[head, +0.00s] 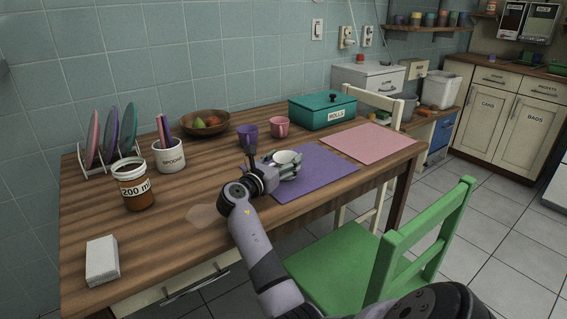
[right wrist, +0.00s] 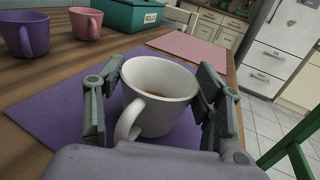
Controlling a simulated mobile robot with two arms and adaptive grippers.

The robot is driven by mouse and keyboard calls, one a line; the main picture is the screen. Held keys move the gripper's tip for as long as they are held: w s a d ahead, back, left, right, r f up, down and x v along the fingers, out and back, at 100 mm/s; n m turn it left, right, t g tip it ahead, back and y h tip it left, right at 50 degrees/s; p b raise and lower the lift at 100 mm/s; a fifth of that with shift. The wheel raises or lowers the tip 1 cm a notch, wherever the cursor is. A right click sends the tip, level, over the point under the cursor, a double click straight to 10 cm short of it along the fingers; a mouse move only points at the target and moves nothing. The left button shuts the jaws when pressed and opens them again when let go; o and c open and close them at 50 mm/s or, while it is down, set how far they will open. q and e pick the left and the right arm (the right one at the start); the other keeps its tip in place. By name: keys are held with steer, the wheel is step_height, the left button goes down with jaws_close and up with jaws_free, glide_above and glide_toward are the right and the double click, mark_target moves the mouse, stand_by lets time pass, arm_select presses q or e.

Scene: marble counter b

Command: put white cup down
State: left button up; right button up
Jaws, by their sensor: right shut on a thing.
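The white cup (right wrist: 158,95) is upright between the fingers of my right gripper (right wrist: 160,108), its handle toward the wrist. A little brown shows inside it. In the head view the cup (head: 287,157) is at the purple placemat (head: 318,170), near the mat's left part. My right gripper (head: 286,172) is shut on the cup from the near left side. The purple mat (right wrist: 60,120) lies beneath the cup in the right wrist view. I cannot tell whether the cup's base touches the mat. My left gripper is not in view.
A purple mug (head: 247,135) and a pink mug (head: 279,127) stand behind the cup. A teal rolls box (head: 322,110) is at the back and a pink placemat (head: 370,143) to the right. A green chair (head: 420,240) stands at the table's front edge. The purple mat's right part is clear.

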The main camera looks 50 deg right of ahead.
stand_by(0.3)
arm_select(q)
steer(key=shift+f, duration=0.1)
arm_select(e)
steer(key=o, duration=1.3)
steer(key=shift+f, duration=0.15)
steer(key=shift+a, duration=0.15)
arm_select(q)
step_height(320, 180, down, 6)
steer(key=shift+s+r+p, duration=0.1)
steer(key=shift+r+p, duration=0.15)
steer(key=shift+p, duration=0.6)
arm_select(e)
steer(key=a, duration=0.4)
steer(key=s+a, duration=0.1)
steer(key=a, duration=0.2)
steer(key=s+a, duration=0.1)
steer(key=a, duration=0.3)
steer(key=shift+a, duration=0.3)
